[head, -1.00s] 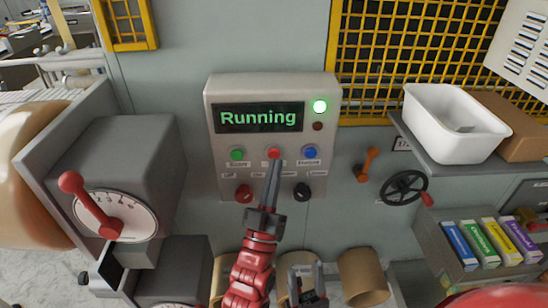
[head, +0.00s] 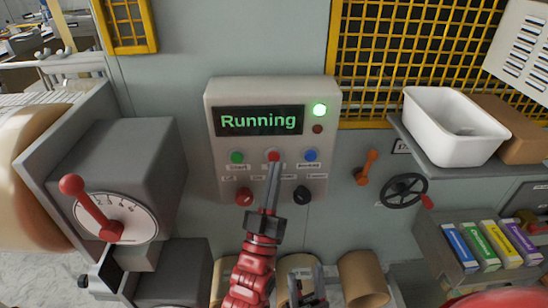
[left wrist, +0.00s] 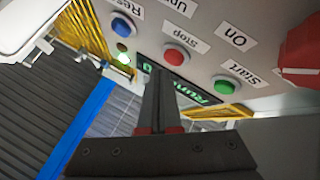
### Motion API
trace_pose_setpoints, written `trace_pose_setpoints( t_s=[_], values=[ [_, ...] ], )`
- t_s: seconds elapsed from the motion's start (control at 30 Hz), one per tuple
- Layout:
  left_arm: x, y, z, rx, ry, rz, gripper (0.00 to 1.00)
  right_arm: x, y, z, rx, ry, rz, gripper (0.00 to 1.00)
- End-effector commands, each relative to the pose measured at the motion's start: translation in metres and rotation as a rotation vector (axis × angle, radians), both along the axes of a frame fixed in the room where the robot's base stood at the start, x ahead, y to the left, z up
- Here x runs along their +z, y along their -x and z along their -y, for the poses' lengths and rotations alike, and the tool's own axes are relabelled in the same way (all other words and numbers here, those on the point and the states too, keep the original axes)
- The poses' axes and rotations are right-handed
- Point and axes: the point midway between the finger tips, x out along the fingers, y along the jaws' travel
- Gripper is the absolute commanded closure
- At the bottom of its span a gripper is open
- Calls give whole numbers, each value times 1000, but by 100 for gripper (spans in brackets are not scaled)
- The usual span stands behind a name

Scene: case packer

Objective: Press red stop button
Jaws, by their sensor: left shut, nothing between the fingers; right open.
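The control panel (head: 212,170) is a pale box on the wall. Its screen (head: 258,121) reads "Running", and a green lamp (head: 319,110) is lit beside it. The red stop button (head: 274,155) sits between a green button (head: 237,157) and a blue button (head: 310,155). It also shows in the left wrist view (left wrist: 174,56), labelled "Stop". My left gripper (head: 273,170) is shut and empty, its tips just below the red button in the head view; I cannot tell whether they touch it. My right gripper (head: 305,278) is open, low in the picture.
A red knob (head: 244,196) and a black knob (head: 302,195) are low on the panel. A dial with a red lever (head: 95,210) stands left. A white bin (head: 450,125) is on a shelf at right, above a black handwheel (head: 403,190). Cardboard tubes (head: 362,278) stand below.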

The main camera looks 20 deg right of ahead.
Motion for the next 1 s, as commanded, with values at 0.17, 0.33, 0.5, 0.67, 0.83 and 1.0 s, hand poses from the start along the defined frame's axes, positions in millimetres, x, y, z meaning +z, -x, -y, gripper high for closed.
trace_pose_setpoints(
  t_s=[0.17,0.33,0.5,0.67,0.83,1.0],
  values=[
    [0,0,0,0,0,0,100,0,0,0,0,0,0,50],
    [0,0,0,0,0,0,100,0,0,0,0,0,0,50],
    [0,0,0,0,0,0,100,0,0,0,0,0,0,50],
    [0,0,0,0,0,0,100,0,0,0,0,0,0,50],
    [0,0,0,0,0,0,100,-1,0,0,0,0,0,50],
    [-2,-3,1,0,0,0,100,-7,0,0,0,0,0,50]
  ],
)
